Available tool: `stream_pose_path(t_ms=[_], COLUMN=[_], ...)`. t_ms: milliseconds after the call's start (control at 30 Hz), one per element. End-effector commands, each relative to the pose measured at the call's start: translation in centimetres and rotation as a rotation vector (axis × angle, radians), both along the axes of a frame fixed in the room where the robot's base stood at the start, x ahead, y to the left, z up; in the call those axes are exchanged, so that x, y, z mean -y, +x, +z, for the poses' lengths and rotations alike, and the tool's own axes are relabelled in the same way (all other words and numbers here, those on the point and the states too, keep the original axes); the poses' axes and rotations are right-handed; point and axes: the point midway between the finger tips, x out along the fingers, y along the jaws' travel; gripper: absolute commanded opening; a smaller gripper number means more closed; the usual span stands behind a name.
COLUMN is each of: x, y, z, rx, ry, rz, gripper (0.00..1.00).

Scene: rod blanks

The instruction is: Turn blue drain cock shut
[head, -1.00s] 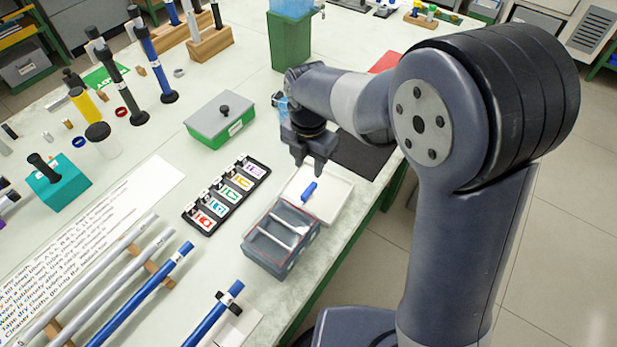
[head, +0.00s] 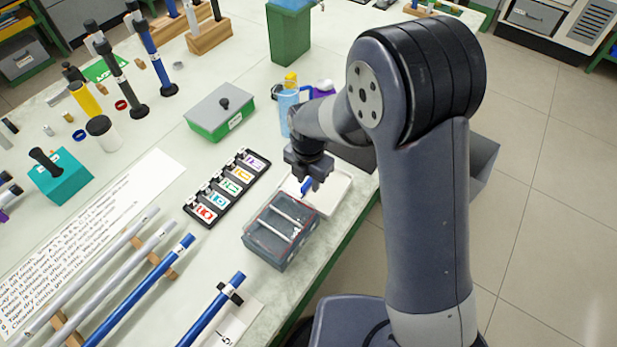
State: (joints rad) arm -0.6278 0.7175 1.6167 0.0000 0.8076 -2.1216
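The blue drain cock (head: 306,187) is a small blue lever at the far end of a grey tank (head: 268,258), over a white tray (head: 338,190). It is partly hidden by my gripper (head: 309,183), which points down right at the lever. The fingertips overlap the lever in the picture. The fingers are small and dark here, and I cannot tell whether they are open or closed on it. The visible part of the lever slants up to the right. Two pale rods lie across the top of the tank.
A blue bottle (head: 287,106) stands close behind my arm. Long rods (head: 141,290) lie at the front left. The table edge is right of the tank.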

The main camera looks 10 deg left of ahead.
Motion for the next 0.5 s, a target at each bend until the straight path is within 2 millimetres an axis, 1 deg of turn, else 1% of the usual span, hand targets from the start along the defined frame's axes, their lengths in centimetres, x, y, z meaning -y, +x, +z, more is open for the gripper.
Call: stream_pose_path(t_ms=[33,367,500], x=[-0.01,-0.01,-0.01], y=[0.00,0.01,0.02], z=[0.02,0.04,0.05], rx=[0.000,0.000,0.000], ry=[0.000,0.000,0.000], rz=[0.000,0.000,0.000], gripper=[0.27,0.00,0.00])
